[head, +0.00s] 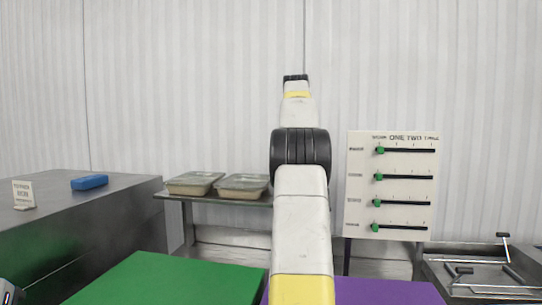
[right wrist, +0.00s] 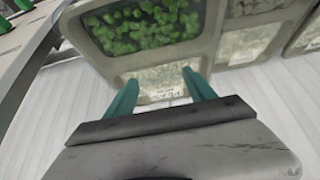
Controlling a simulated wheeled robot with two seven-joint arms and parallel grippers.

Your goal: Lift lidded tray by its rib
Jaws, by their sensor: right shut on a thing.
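In the right wrist view, a lidded tray (right wrist: 215,50) fills the upper middle, with leafy green food under its clear lid and a paler section with small print nearer me. My right gripper (right wrist: 160,88) has its teal fingers at the near edge of this tray, shut on it. The exact spot between the fingertips, and any rib there, cannot be made out. In the head view my right arm reaches up the middle, and neither its gripper nor the held tray can be seen.
In the head view, two shallow containers (head: 194,181) (head: 241,185) stand on a metal shelf at the back. A grey counter with a blue block (head: 89,183) is at left. A slider board (head: 391,187) stands right. Green (head: 165,282) and purple (head: 385,292) surfaces are in front.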

